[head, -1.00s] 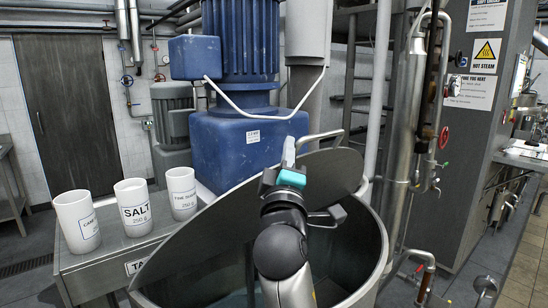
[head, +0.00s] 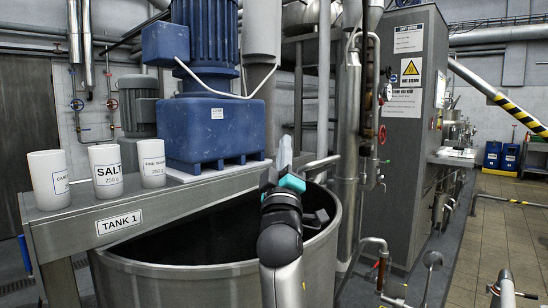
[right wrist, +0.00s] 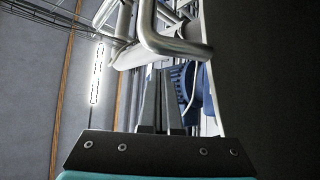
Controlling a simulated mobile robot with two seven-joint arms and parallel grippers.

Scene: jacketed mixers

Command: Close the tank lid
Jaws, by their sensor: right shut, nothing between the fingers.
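The metal tank (head: 190,288), labelled Tank 1, stands in front of me with a dark, open-looking mouth. The lid's plate is hard to make out in the head view. A bent metal lid handle (head: 322,162) shows just behind my right gripper (head: 285,160), which is above the tank's right side. In the right wrist view, the handle (right wrist: 175,45) crosses beyond the shut, empty fingers (right wrist: 161,80). A broad dark grey surface fills the right of that view and may be the lid. Whether the fingers touch the handle cannot be told. My left gripper is not in view.
White cups, one marked salt (head: 107,170), stand on a metal ledge (head: 60,232) left of the tank. A blue motor unit (head: 213,130) rises behind it. Pipes and a grey cabinet (head: 410,150) stand to the right.

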